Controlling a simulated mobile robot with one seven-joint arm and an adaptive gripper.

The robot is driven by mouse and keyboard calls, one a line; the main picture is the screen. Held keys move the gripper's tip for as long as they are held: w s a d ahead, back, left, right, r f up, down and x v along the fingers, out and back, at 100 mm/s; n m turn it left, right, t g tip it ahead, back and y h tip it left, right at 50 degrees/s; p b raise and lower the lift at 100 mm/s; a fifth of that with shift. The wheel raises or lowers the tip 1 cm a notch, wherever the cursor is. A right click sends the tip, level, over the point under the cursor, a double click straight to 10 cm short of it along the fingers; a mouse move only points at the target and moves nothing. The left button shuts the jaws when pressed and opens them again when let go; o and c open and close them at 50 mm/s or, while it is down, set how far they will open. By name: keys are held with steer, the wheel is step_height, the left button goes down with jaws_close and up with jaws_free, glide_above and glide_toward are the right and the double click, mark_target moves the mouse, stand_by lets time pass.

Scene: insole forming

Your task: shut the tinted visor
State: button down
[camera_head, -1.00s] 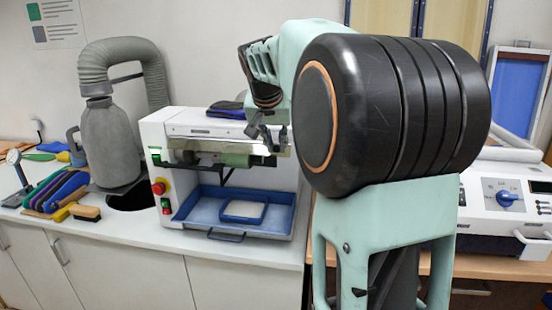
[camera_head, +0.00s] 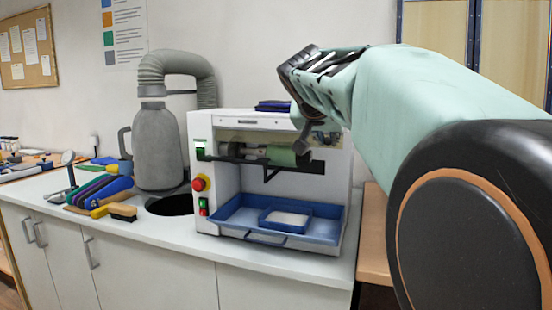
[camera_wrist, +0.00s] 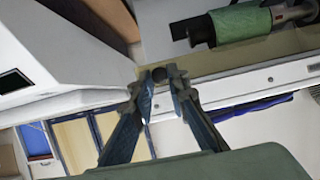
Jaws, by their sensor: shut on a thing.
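The tinted visor (camera_head: 245,136) is a see-through yellowish-brown strip across the upper front of the white machine (camera_head: 205,165). Below it the machine's front is open, and the green roller (camera_head: 281,155) shows. My gripper (camera_head: 302,142) is at the right end of the visor, beside the roller. In the wrist view my gripper (camera_wrist: 166,82) has its two fingertips closed around a small dark round knob (camera_wrist: 182,77) at the edge of the visor (camera_wrist: 207,69). The arm and fingers partly hide the visor's right end in the head view.
A blue tray (camera_head: 337,237) with a smaller blue tray (camera_head: 286,226) inside sits under the roller. Red and green buttons are on the machine's left front. A grey hose and canister (camera_head: 155,140) stand left; brushes and tools (camera_head: 100,195) lie farther left.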

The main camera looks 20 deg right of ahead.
steer(key=shift+w+d+f+t+h+b, duration=0.1)
steer(key=shift+f+t+h+b, duration=0.85)
steer(key=shift+b, duration=3.45)
steer(key=shift+t+b, duration=0.25)
steer(key=shift+b, duration=0.25)
steer(key=shift+r+t+b, duration=0.3)
steer(key=shift+t+b, duration=0.1)
steer(key=shift+b, duration=1.05)
steer(key=c, duration=1.8)
jaws_free()
steer(key=shift+w+d, duration=0.1)
steer(key=shift+c, duration=0.2)
step_height(320, 180, up, 10)
